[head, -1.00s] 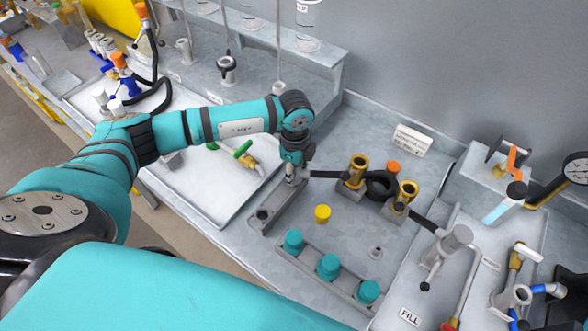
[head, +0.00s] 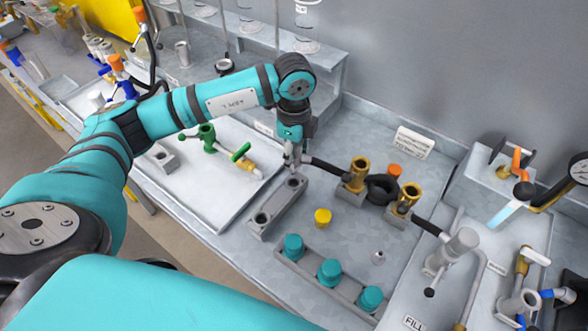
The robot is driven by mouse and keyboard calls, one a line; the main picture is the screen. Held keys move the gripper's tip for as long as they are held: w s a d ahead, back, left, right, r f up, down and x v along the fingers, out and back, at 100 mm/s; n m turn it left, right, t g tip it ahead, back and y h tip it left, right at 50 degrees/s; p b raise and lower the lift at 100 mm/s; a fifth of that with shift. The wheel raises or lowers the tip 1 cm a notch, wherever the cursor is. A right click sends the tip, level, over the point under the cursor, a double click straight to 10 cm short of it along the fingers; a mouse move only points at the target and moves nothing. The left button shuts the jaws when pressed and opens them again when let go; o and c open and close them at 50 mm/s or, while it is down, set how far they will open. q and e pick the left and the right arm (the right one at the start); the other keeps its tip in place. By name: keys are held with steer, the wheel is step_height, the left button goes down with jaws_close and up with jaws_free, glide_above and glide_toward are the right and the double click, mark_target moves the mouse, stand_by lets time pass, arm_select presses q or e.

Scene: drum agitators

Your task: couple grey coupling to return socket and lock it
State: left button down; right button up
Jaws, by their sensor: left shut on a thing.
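My left gripper (head: 292,157) points down above the bench, just behind the grey two-hole holder (head: 278,207). It is shut on a small grey piece, seemingly the grey coupling, mostly hidden by the fingers. A black hose (head: 327,167) runs from it toward the left brass socket (head: 358,172). A second brass socket (head: 408,196) stands to the right. Both sit on grey blocks, with a black hose coil (head: 381,188) between them. I cannot tell which one is the return socket. Both holes of the holder show. My right gripper is not in view.
A yellow cap (head: 323,217) and a rack with teal caps (head: 329,270) lie in front of the sockets. A small white sign (head: 413,142) stands behind. A white tray (head: 207,205) holds green-handled valves at left. The bench between holder and sockets is clear.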

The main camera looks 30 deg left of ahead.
arm_select(q)
steer(key=shift+r, duration=1.1)
